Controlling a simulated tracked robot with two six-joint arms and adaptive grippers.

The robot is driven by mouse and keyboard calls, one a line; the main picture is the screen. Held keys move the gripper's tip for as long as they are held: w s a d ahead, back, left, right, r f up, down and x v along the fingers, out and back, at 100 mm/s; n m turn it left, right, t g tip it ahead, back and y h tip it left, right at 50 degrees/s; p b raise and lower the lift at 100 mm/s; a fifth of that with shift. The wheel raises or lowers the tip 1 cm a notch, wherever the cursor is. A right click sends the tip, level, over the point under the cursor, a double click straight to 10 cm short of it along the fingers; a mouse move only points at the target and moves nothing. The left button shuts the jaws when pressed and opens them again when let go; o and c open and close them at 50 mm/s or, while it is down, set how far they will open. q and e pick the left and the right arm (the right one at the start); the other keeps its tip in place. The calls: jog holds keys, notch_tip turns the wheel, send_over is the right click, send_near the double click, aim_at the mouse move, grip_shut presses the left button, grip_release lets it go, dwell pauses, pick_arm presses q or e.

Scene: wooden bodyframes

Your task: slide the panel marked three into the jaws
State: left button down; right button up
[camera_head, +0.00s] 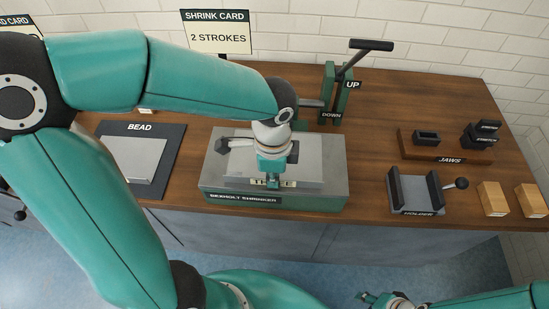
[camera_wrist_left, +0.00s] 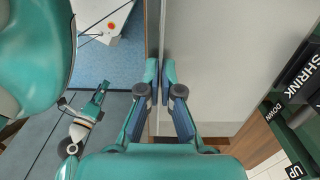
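A flat grey panel (camera_head: 308,172) lies on top of the machine labelled "BEXHOLT SHRINKER" (camera_head: 325,201). Its front label is partly covered by my left gripper (camera_head: 272,181); the letters that show fit "THREE". In the left wrist view the panel (camera_wrist_left: 225,60) fills the middle, and my left gripper (camera_wrist_left: 161,75) has its fingertips almost together at the panel's edge, with the thin edge between them. A dark block marked "SHRINK" (camera_wrist_left: 302,72) is at the right of that view, apart from the panel. My arm hides the machine's jaws in the head view. My right gripper (camera_head: 369,298) is low, away from the bench.
A lever (camera_head: 352,62) stands behind the machine by "UP" and "DOWN" labels. A "JAWS" tray (camera_head: 412,152) holds dark blocks. A holder (camera_head: 415,193) and two wooden blocks (camera_head: 493,199) are at right. A "BEAD" board (camera_head: 170,150) is at left. A card reads "SHRINK CARD, 2 STROKES" (camera_head: 217,32).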

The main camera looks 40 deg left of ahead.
pick_arm(q)
jog(key=shift+w+a+p, duration=0.2)
jog(key=shift+w+a, duration=0.3)
jog(key=shift+w, duration=0.3)
jog(key=shift+w+a+p, duration=0.25)
jog(key=shift+w+a, duration=0.3)
jog(key=shift+w, duration=0.3)
jog(key=shift+w+a+p, duration=0.2)
jog(key=shift+w+a, duration=0.3)
jog(key=shift+w, duration=0.3)
jog(key=c, duration=0.7)
grip_release()
jog(key=shift+r, duration=0.15)
notch_tip(320, 180, up, 7)
jog(key=p, duration=0.5)
jog(key=shift+p, duration=0.4)
